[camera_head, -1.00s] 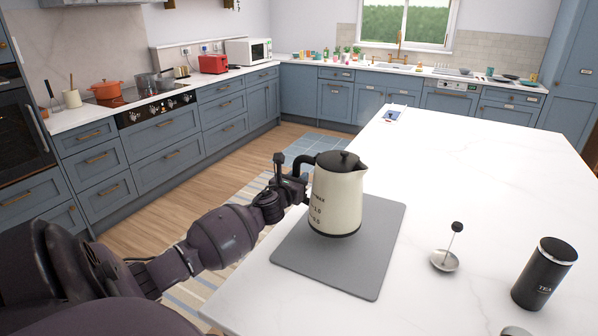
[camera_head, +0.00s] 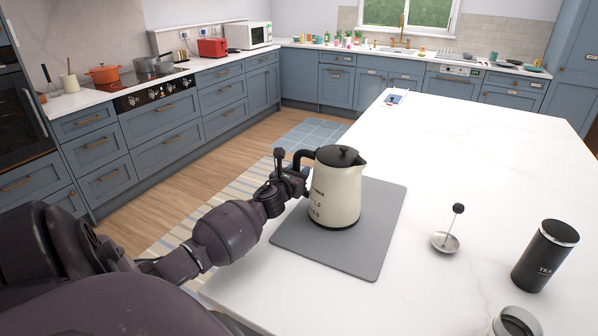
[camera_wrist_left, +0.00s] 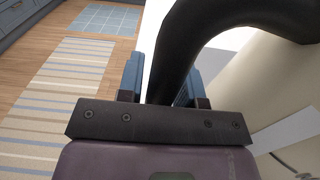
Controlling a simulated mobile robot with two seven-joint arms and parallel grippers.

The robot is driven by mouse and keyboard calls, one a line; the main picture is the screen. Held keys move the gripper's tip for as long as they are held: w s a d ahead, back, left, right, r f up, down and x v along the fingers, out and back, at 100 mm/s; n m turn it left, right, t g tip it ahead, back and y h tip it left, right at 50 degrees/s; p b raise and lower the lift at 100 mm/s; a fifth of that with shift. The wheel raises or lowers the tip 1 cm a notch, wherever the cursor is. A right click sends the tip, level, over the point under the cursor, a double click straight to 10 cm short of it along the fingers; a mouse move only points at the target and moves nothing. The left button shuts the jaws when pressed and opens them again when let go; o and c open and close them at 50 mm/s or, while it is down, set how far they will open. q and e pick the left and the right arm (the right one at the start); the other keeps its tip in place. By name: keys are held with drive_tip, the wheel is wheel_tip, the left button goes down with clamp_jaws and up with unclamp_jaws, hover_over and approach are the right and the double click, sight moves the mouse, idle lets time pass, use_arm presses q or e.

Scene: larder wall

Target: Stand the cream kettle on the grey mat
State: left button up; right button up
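In the left wrist view the black handle (camera_wrist_left: 182,45) passes between the two fingers, and the cream body (camera_wrist_left: 260,85) fills the right. The fingers appear shut on the handle. My right gripper is not in view.
A small card-like item (camera_head: 394,99) lies at the far corner. The island's middle is clear.

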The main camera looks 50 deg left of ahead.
use_arm(q)
drive_tip(key=shift+o, duration=1.2)
drive_tip(key=shift+r, duration=0.1)
drive_tip(key=v, duration=1.2)
drive_tip(key=shift+d+r, duration=0.1)
